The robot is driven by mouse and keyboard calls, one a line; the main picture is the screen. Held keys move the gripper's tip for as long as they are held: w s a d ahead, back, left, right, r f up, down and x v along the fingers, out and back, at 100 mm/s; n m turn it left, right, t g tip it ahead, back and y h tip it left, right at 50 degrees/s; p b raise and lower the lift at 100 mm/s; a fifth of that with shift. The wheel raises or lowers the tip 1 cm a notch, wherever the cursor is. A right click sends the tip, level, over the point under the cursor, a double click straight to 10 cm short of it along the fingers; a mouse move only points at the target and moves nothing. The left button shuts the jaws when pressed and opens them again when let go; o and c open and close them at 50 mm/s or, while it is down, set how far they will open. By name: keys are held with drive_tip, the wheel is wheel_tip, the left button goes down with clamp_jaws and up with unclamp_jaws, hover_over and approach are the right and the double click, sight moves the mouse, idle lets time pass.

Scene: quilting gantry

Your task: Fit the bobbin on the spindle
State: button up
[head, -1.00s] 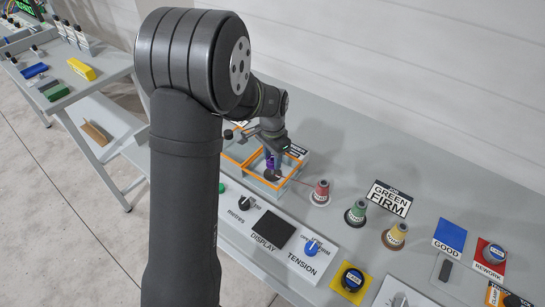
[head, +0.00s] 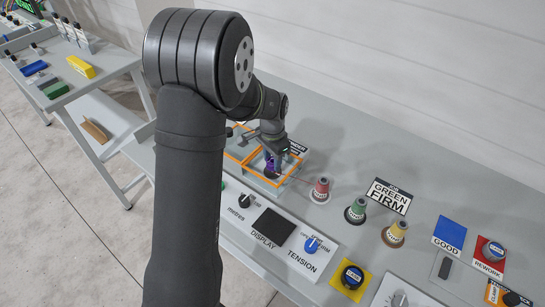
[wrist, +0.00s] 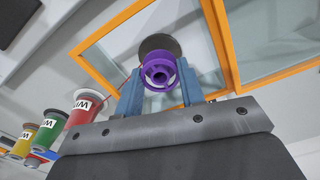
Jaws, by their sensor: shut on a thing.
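The purple bobbin (wrist: 159,70) is between the two blue fingers of my gripper (wrist: 160,92) in the wrist view, and the fingers are shut on it. A dark round disc (wrist: 160,44) shows just beyond the bobbin, inside the orange-framed clear box. In the head view the bobbin (head: 269,164) is a small purple patch under my gripper (head: 271,158), over the orange-framed box (head: 247,180). The spindle itself is hidden or too small to make out. I cannot tell whether the bobbin touches the disc.
Red (head: 320,190), green (head: 355,211) and yellow (head: 395,234) thread cones stand right of the box. A thin red thread runs from the red cone toward the box. A panel with a display (head: 272,228) and tension knob (head: 311,245) lies in front.

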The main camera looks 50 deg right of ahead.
drive_tip(key=shift+f, duration=1.05)
drive_tip(key=o, duration=1)
wheel_tip(320, 180, up, 17)
drive_tip(key=shift+r, duration=0.2)
drive_tip(key=shift+f, duration=0.15)
wheel_tip(320, 180, down, 17)
drive_tip(key=shift+f, duration=0.1)
drive_tip(key=shift+r, duration=0.25)
idle(0.5)
drive_tip(key=shift+r, duration=0.1)
